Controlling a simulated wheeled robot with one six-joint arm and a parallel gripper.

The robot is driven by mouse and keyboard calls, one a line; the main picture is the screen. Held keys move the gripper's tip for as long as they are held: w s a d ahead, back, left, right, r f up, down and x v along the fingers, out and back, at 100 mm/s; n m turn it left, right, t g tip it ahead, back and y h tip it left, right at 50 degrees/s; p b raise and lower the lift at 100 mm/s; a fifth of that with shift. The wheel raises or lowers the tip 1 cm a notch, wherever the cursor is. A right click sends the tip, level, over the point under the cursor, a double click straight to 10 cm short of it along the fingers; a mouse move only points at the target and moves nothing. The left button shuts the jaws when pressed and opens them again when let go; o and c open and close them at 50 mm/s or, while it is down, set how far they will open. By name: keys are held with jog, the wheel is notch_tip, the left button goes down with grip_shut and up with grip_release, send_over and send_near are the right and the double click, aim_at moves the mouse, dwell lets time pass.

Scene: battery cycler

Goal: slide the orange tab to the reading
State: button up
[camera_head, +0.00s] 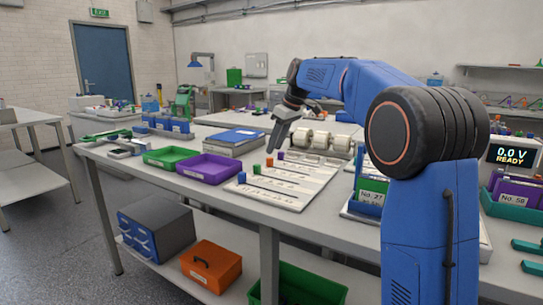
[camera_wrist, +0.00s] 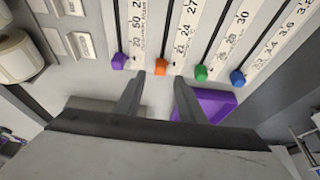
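The orange tab (camera_head: 270,163) sits at the near end of its slot on a pale slider board (camera_head: 300,199). In the wrist view the orange tab (camera_wrist: 160,67) shows just beyond and between my fingertips. My gripper (camera_wrist: 159,77) is open and empty, with its fingers apart. In the head view my gripper (camera_head: 274,148) hangs above the board's tab end; the exact gap to the tab is unclear. A purple tab (camera_wrist: 118,60) lies to the orange tab's left, and a green tab (camera_wrist: 201,72) and blue tab (camera_wrist: 237,76) to its right. Printed number scales run beside the slots.
White rolls (camera_head: 321,140) sit behind the board. A display (camera_head: 510,154) at right reads 0.0 V READY.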

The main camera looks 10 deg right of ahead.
aim_at(270, 158)
jog(key=shift+x, duration=2.4)
